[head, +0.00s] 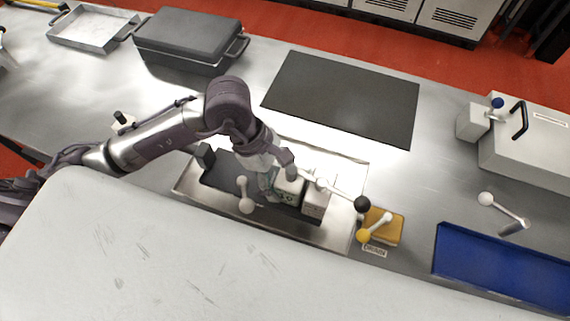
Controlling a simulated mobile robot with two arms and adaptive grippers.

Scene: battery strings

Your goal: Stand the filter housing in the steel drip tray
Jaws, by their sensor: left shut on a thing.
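My left gripper (272,182) reaches in from the left over a shallow steel tray (345,238) in the middle of the bench. It is shut on a pale grey block with dark markings (290,188), which looks like the filter housing. The block appears upright, over or in this tray; the arm hides part of it, and I cannot tell whether its base touches the tray. Another pale block (316,203) is close beside it on the right. An empty steel tray (88,38) lies at the far left. My right gripper is not in view.
A dark lidded pan (190,35) stands at the back left. A black mat (345,95) lies bare behind the middle tray. A yellow block with a lever (388,227), a blue tray (510,268) and a grey box with a handle (535,140) are on the right.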

